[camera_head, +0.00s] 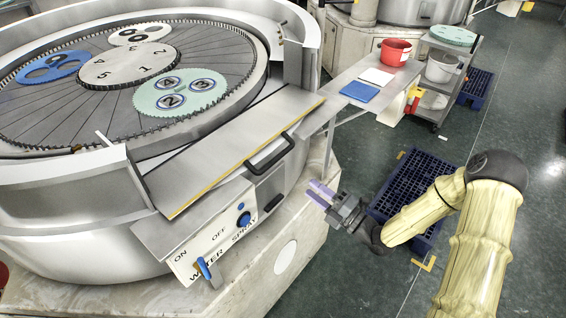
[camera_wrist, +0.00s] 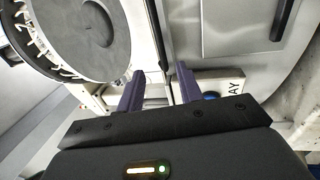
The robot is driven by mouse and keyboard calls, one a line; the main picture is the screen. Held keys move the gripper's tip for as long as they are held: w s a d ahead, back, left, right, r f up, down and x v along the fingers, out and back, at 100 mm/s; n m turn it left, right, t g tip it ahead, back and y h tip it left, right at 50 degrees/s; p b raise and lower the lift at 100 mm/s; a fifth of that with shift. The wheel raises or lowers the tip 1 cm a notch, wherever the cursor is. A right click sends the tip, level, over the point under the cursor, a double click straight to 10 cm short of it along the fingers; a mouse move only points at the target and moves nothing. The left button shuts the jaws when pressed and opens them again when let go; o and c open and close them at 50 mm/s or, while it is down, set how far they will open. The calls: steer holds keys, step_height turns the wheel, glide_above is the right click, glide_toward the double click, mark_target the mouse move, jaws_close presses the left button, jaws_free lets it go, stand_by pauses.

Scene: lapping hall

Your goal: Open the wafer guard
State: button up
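The wafer guard (camera_head: 235,140) appears to be the long grey metal panel with a yellow edge, lying across the front gap in the round machine's rim. Its black bar handle (camera_head: 270,155) is on the front side. In the wrist view a grey panel (camera_wrist: 235,30) and a dark handle (camera_wrist: 283,18) show at upper right. My gripper (camera_head: 318,193) is to the right of and below the handle in the head view, apart from it. Its two purple fingers are spread with nothing between them; the gap also shows in the wrist view (camera_wrist: 159,80).
A control box with a WATER SPRAY label (camera_head: 213,245) and blue knobs sits below the panel. A side shelf (camera_head: 345,72) holds a blue pad and a red bucket (camera_head: 396,52). A dark blue pallet (camera_head: 405,185) lies near my arm. A trolley (camera_head: 440,85) stands behind.

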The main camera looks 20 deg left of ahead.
mark_target(277, 161)
steer(key=p+x, duration=0.3)
steer(key=x, duration=0.8)
steer(key=shift+w+a+r+p, duration=0.15)
steer(key=shift+w+p, duration=0.1)
steer(key=shift+p, duration=0.05)
steer(key=shift+w+a, duration=0.25)
steer(key=shift+a, duration=0.3)
jaws_close()
